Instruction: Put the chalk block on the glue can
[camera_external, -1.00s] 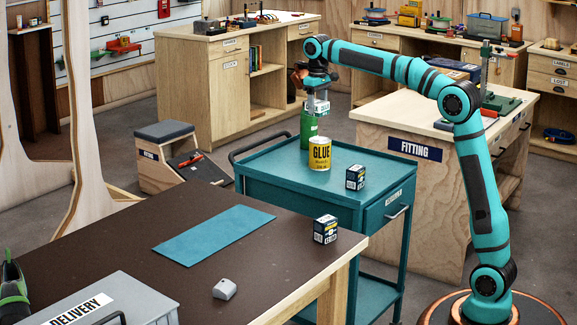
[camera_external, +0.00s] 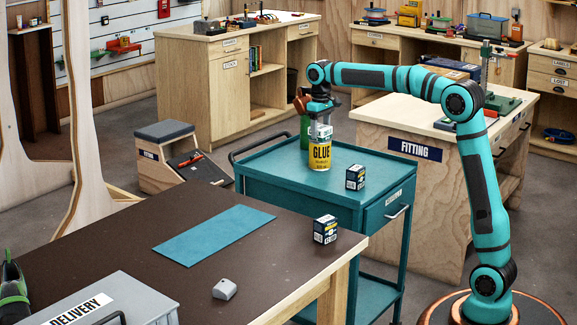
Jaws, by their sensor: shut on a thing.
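The yellow glue can (camera_external: 320,156) with a white lower label stands upright on the teal cart. My gripper (camera_external: 320,118) points down right above the can, shut on a small pale block with dark print, the chalk block (camera_external: 321,132). The block's underside is at the can's top rim. I cannot tell whether it touches the can or hangs just above it. The fingers hide part of the block.
A green bottle (camera_external: 304,132) stands close behind the can on the teal cart (camera_external: 285,170). A dark labelled box (camera_external: 355,177) stands to the right on the cart. Another such box (camera_external: 325,229) and a grey block (camera_external: 224,289) sit on the brown table (camera_external: 265,265).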

